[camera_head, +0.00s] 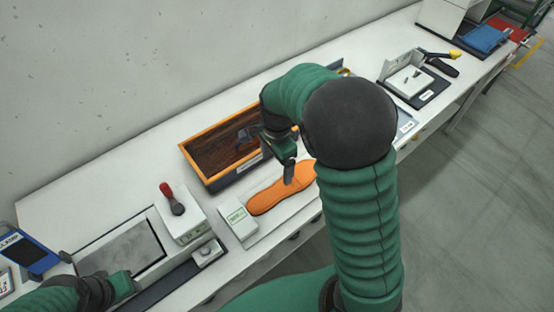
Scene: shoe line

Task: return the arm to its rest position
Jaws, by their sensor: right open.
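My right arm, green with a black joint cover, reaches across the middle of the head view. Its gripper (267,156) is open, with one finger over the wooden-bottomed tray (222,179) and the other over the orange shoe sole (266,199). No object shows between the fingers. The orange sole lies flat on a pale plate, partly hidden by my right gripper and arm. My left gripper (92,280) is at the bottom left, by the grey panel; its jaw opening is unclear.
A white box with a red-handled tool (173,199) and a small white labelled device (238,219) stand on the white bench. A blue-framed item (30,254) is at far left. A tool stand (413,80) and blue and red trays are at the right. Grey floor lies in front.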

